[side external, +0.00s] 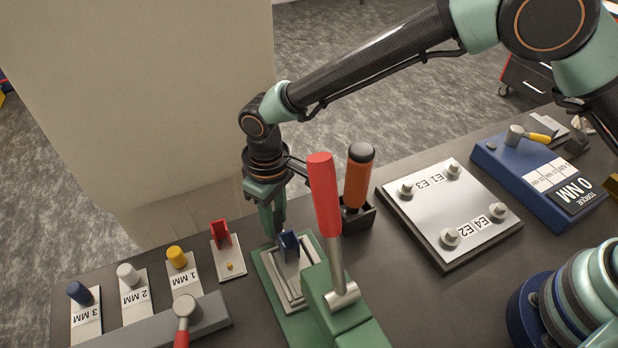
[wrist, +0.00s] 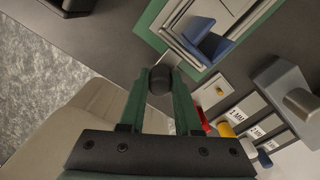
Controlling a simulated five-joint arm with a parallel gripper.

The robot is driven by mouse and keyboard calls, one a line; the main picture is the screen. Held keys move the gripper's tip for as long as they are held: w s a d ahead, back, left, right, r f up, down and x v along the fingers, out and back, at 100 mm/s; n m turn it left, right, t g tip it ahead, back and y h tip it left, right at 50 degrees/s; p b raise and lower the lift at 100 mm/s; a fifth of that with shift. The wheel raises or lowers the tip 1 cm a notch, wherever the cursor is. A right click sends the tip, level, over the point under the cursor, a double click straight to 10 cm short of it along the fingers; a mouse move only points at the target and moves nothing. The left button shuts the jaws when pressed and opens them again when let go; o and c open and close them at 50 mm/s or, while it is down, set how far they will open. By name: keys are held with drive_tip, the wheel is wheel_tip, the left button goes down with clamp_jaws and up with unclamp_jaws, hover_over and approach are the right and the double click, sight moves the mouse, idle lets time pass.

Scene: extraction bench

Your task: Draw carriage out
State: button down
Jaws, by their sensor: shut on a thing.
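The carriage looks like a light grey stepped plate (side external: 290,287) with an upright blue tab (side external: 289,247), set in a green base (side external: 268,272). In the wrist view the plate (wrist: 190,18) and blue tab (wrist: 207,43) lie beyond my fingertips, to the upper right. My gripper (side external: 271,232) is at the far end of the base, pointing down. In the wrist view my gripper (wrist: 160,76) is shut on a dark round knob (wrist: 159,81) between its green fingers. The blue tab is outside my fingers.
A red-handled lever (side external: 324,195) rises from a green body (side external: 350,312) close beside the carriage. An orange-handled tool (side external: 358,175) stands in a black holder (side external: 352,219) to its right. A bolted plate (side external: 440,215) and torque unit (side external: 540,180) lie farther right, labelled gauges (side external: 132,295) left.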

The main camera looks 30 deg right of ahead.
drive_tip(key=shift+w, duration=0.4)
drive_tip(key=c, duration=0.6)
unclamp_jaws()
drive_tip(key=shift+s+r, duration=0.1)
wheel_tip(320, 180, up, 12)
